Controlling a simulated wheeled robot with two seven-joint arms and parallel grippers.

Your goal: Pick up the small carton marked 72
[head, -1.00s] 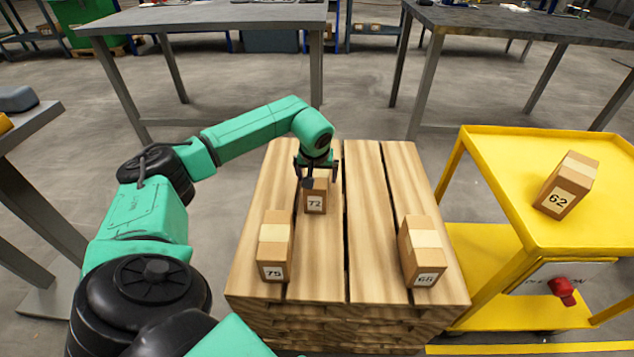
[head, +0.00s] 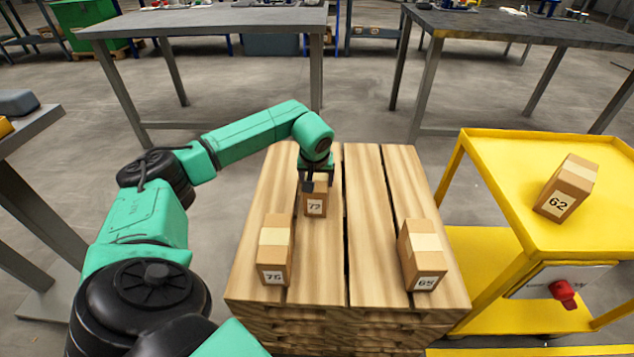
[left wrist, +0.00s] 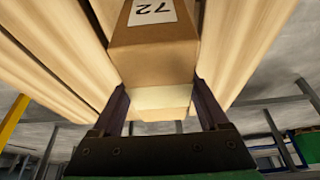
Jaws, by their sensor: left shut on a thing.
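The small carton marked 72 (head: 315,205) stands upright on the wooden pallet stack (head: 360,260), toward its far left part. My left gripper (head: 316,182) comes down on it from above and is shut on its upper part. In the left wrist view the carton (left wrist: 155,55) sits between the two dark fingers of the gripper (left wrist: 163,105), with its 72 label upside down at the top. The carton's top is partly hidden by the gripper in the head view. My right gripper is in neither view.
A carton marked 75 (head: 274,250) stands nearer at left on the pallet. Another carton (head: 423,255), its label reading about 65 or 68, stands at right. A yellow cart (head: 500,170) on the right bears a carton marked 62 (head: 566,188). Grey tables (head: 205,18) stand behind.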

